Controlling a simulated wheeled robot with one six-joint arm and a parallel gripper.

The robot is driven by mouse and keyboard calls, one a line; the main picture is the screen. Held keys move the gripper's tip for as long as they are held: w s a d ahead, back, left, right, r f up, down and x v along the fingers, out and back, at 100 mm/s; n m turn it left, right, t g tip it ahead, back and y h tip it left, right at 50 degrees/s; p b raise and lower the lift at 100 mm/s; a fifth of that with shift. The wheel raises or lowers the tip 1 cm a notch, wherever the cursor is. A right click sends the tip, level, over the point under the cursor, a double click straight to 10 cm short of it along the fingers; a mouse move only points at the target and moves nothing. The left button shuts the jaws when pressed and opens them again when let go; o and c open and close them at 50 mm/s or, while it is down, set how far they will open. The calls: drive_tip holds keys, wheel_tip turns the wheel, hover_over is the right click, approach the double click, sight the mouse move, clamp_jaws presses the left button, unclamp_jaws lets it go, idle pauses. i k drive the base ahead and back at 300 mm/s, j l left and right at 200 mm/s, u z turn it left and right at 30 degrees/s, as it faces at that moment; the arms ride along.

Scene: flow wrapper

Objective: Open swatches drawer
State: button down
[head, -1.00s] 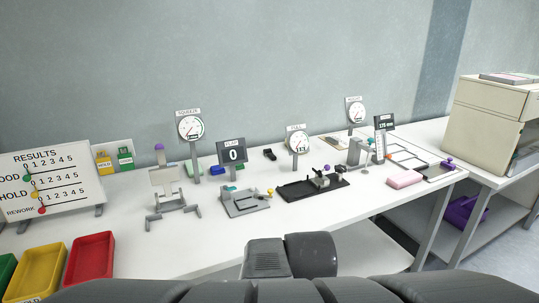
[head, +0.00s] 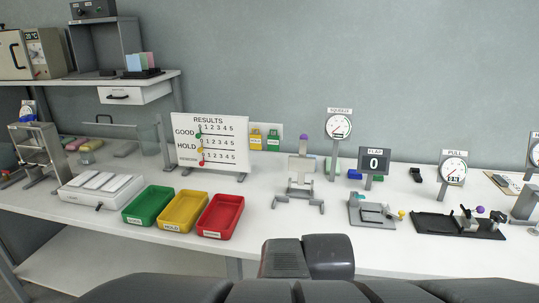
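A white drawer (head: 134,94) with a dark handle hangs under the raised shelf at the upper left in the head view. It looks shut, with its front below the shelf edge. No label on it can be read at this size. Coloured swatch-like cards (head: 141,62) stand in a dark holder on the shelf above it. My gripper's fingers do not show; only dark grey parts of my own arm and body are at the bottom of the view, well away from the drawer.
The raised shelf (head: 170,75) also carries a grey open booth (head: 108,50) and a beige oven-like box (head: 43,52). Below on the bench are a results board (head: 240,160), green, yellow and red trays, a white panelled unit (head: 100,187) and gauge stands. Free bench top shows between them.

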sight(119, 95)
drive_tip(key=u, duration=1.25)
